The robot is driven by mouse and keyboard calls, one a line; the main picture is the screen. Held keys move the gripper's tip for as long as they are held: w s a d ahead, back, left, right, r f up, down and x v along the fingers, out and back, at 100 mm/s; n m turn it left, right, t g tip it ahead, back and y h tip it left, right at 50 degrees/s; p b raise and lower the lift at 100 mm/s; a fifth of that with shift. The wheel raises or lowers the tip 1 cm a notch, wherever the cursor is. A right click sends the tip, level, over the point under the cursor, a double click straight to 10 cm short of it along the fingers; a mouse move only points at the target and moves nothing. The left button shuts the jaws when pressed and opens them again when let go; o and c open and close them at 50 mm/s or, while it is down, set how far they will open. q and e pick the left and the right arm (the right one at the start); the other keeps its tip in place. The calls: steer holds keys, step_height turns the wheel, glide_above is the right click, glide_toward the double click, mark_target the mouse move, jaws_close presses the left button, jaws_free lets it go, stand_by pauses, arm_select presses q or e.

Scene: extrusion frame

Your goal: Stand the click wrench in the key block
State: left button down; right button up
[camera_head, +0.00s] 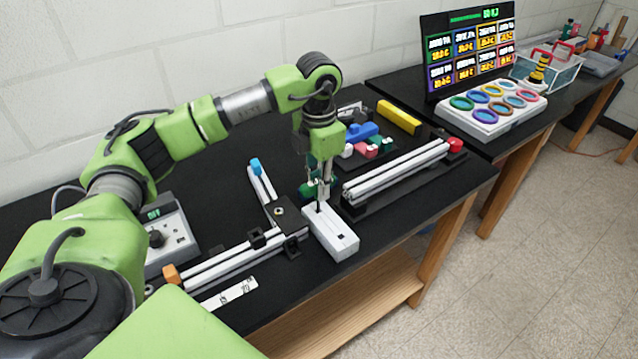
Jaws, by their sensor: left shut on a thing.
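The key block (341,243) is a white block with dark holes in its top, at the table's front edge in the head view. My left gripper (323,189) points straight down over the far end of the block and is shut on the click wrench (318,205). Only a thin dark shaft of the wrench shows below the fingers, roughly upright. Its lower end meets the far part of the block's top; I cannot tell whether it is inside a hole or just above it. The fingers hide the rest of the wrench. My right gripper is not in view.
Aluminium extrusions lie left (223,263) and right (395,172) of the block. Blue (362,131) and pink (367,149) pieces and a yellow bar (399,117) lie behind. A grey control box (172,237) stands at left. A tray of coloured rings (491,107) and a display (468,48) stand right.

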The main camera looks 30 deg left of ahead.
arm_select(q)
steer(key=shift+f+b, duration=0.45)
steer(key=shift+f, duration=0.2)
steer(key=c, duration=1.8)
jaws_free()
steer(key=shift+c, duration=0.2)
steer(key=shift+r, duration=0.1)
step_height(320, 180, up, 12)
steer(key=shift+f, duration=0.1)
